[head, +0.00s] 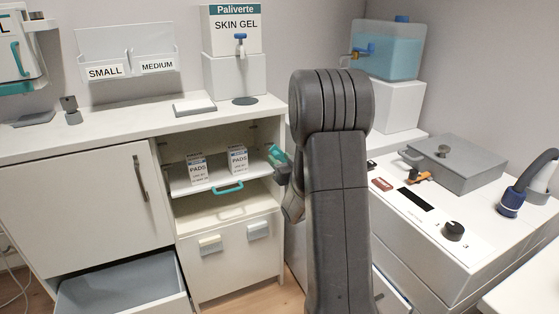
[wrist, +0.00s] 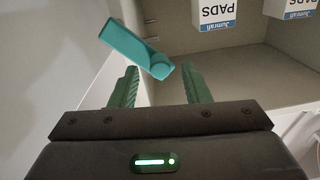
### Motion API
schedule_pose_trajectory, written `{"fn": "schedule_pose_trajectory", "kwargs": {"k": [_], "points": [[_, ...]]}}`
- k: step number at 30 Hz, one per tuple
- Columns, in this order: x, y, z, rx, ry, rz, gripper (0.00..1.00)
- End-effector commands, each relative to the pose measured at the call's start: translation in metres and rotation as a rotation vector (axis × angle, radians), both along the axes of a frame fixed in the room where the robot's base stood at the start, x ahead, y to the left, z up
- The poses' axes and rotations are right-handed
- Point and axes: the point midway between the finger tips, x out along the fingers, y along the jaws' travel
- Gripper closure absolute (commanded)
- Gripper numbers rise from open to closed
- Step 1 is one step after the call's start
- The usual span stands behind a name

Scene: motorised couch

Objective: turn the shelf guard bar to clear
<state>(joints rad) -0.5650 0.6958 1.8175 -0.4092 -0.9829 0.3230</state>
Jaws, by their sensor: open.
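The shelf guard bar (wrist: 135,46) is a short teal bar in the wrist view. It slants from upper left to a rounded end at lower right. My gripper (wrist: 159,70) is open, with its green fingers apart. The bar's rounded end appears between the fingertips, and its long part reaches up and left beyond them; I cannot tell whether they touch. In the head view, my arm hides much of this spot, and a small teal patch shows at the shelf opening's right edge. The pull-out shelf (head: 205,182) carries two PADS boxes (head: 197,168) (head: 238,159).
A teal handle (head: 228,188) is on the shelf's front edge. An open drawer (head: 120,293) juts out at lower left. The cabinet side wall (wrist: 50,60) is close on the left in the wrist view. A console with a grey box (head: 457,163) stands to the right.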

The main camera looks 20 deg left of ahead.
Motion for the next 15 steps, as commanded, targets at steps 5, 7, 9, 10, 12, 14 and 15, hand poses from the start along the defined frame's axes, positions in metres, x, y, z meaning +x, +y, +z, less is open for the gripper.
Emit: {"fn": "schedule_pose_trajectory", "kwargs": {"k": [5,7,9,10,12,14,15], "points": [[0.0069,0.0095,0.0,0.0,0.0,0.0,0.57],[0.0076,0.0103,0.0001,0.0,0.0,0.0,0.57],[0.0078,0.0104,0.0002,0.0,0.0,0.0,0.57],[0.0078,0.0103,0.0002,0.0,0.0,0.0,0.57],[0.0077,0.0102,0.0002,0.0,0.0,0.0,0.57],[0.0077,0.0101,0.0002,0.0,0.0,0.0,0.61],[0.0077,0.0101,0.0002,0.0,0.0,0.0,0.69]]}}
